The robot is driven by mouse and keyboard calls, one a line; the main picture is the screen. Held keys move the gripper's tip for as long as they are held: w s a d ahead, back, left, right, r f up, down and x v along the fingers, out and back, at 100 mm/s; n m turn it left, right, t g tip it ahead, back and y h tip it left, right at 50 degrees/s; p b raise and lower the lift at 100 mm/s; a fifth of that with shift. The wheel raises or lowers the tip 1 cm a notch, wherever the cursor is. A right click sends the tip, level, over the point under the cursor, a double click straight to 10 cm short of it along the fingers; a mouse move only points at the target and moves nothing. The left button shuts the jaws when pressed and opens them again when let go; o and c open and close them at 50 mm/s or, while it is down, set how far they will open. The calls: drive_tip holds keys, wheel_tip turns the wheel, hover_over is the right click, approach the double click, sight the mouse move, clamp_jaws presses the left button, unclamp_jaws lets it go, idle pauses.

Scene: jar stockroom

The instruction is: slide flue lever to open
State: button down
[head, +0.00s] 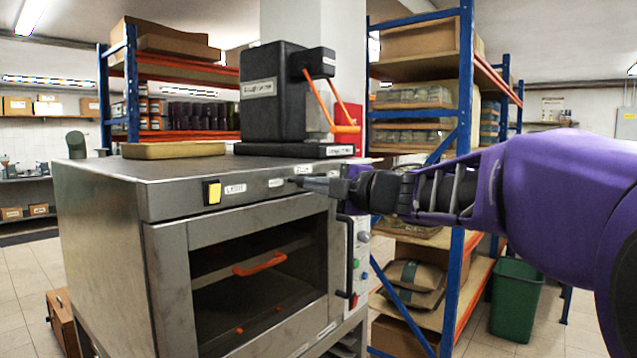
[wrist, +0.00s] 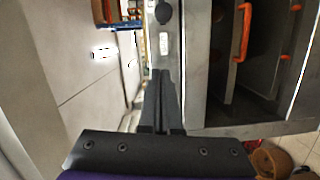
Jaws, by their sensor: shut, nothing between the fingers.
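The grey oven (head: 110,200) stands at left centre in the head view. Its upper front strip carries a yellow switch (head: 212,192) and small white labels, too small to read. My gripper (head: 297,181) comes in from the right, fingertips close together at the right part of this strip. In the wrist view my gripper (wrist: 165,73) is shut and empty, pointing along the strip. A white label (wrist: 163,42) and a dark rounded knob (wrist: 163,12) lie ahead of the tips. I cannot identify the flue lever for certain; my fingers may hide it. Contact cannot be told.
A black machine (head: 272,95) with orange handles and a flat tan box (head: 173,150) sit on the oven top. An orange handle (head: 260,264) shows at the oven's glass. Blue shelving (head: 466,80) stands behind my arm. A green bin (head: 515,303) is at lower right.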

sight(298, 182)
drive_tip(key=w+a, duration=0.1)
drive_tip(key=w, duration=0.2)
drive_tip(key=w+a, duration=0.1)
drive_tip(key=w, duration=0.2)
drive_tip(key=w+a, duration=0.2)
drive_tip(key=shift+w+f, duration=0.4)
drive_tip(key=shift+w+d, duration=0.4)
drive_tip(key=shift+w, duration=0.15)
